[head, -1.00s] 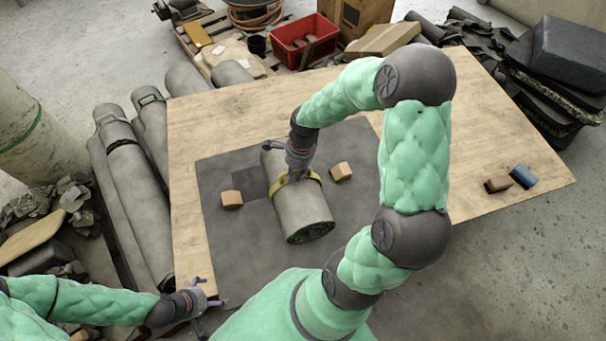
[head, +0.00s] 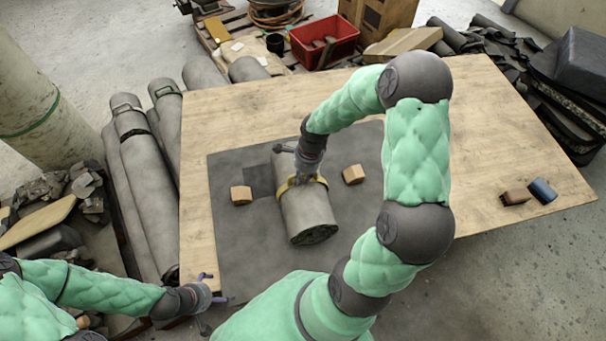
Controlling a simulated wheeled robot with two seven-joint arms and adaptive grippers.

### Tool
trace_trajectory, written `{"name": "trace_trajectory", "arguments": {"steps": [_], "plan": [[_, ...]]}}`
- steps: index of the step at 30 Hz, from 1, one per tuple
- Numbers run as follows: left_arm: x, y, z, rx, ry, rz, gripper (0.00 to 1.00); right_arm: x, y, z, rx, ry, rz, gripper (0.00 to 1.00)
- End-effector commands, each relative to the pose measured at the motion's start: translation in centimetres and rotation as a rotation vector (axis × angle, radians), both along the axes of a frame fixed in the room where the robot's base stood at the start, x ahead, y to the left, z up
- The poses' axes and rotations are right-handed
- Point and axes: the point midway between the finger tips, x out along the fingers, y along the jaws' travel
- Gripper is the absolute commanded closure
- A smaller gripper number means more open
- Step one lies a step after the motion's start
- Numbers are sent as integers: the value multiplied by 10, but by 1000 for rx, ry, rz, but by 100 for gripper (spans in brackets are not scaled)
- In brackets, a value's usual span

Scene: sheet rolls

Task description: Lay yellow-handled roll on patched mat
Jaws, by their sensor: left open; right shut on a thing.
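The grey yellow-handled roll (head: 306,213) is over the middle of the dark patched mat (head: 245,255), its open end toward me. It looks to lie on the mat, though a small gap beneath it is hard to rule out. A darker square patch (head: 258,182) shows left of the roll. My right gripper (head: 301,178) is shut on the yellow handle (head: 284,189) from above; its fingertips are partly hidden.
Wooden blocks stand on the mat left (head: 241,195) and right (head: 353,174) of the roll, apart from it. A brown block (head: 515,196) and a blue one (head: 542,191) lie on the table (head: 480,110) at right. Other rolls (head: 137,175) lie along its left side.

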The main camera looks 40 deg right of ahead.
Motion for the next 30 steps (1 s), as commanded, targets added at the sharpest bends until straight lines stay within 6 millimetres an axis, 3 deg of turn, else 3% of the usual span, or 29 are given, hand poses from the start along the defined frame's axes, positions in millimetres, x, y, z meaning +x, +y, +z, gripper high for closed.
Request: {"name": "trace_trajectory", "arguments": {"steps": [11,12,14,15,25,30], "plan": [[0,0,-5,0,0,0,3,3,-2,-2,-4,-8,-1,100],[0,0,-5,0,0,0,3,0,0,-5,0,1,0,77],[0,0,-4,0,0,0,3,0,0,-4,0,1,0,60],[0,0,-4,0,0,0,3,0,0,-4,0,0,0,56],[0,0,-3,0,0,0,3,0,0,-4,0,1,1,56],[0,0,5,0,0,0,3,0,-1,9,0,-1,0,56]]}}
